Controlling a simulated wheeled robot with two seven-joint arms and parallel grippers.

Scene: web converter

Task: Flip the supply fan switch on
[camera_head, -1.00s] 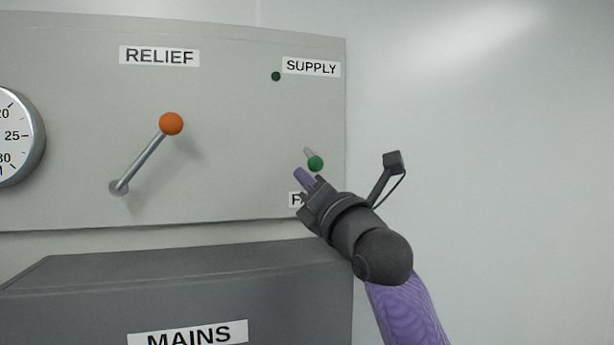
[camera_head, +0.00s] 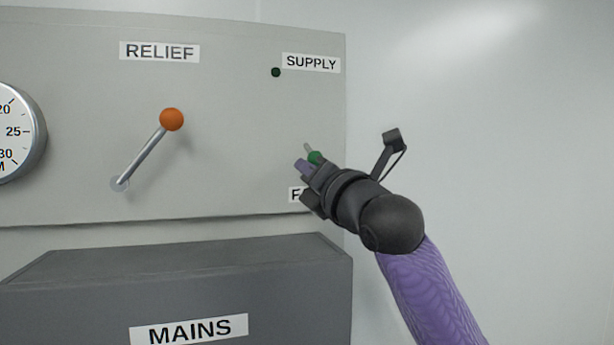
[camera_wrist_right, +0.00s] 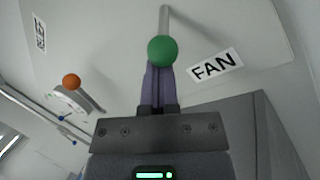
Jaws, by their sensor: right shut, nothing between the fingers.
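The supply fan switch is a short metal lever with a green ball tip (camera_head: 315,157) on the right part of the grey panel (camera_head: 240,140). In the right wrist view the green ball (camera_wrist_right: 163,51) hangs from its metal stem, just beyond my fingertips. My right gripper (camera_head: 302,167) is shut and empty, its purple fingers right beside the ball; I cannot tell whether they touch it. The fingers also show in the right wrist view (camera_wrist_right: 157,80). The FAN label (camera_wrist_right: 215,66) is partly hidden by the gripper in the head view. A dark green lamp (camera_head: 276,72) sits beside the SUPPLY label (camera_head: 311,63). My left gripper is not in view.
An orange-knobbed RELIEF lever (camera_head: 171,120) stands out from the panel to the left. A gauge (camera_head: 18,132) is at the far left. A dark grey MAINS box (camera_head: 200,285) juts out below. The right side is bare wall.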

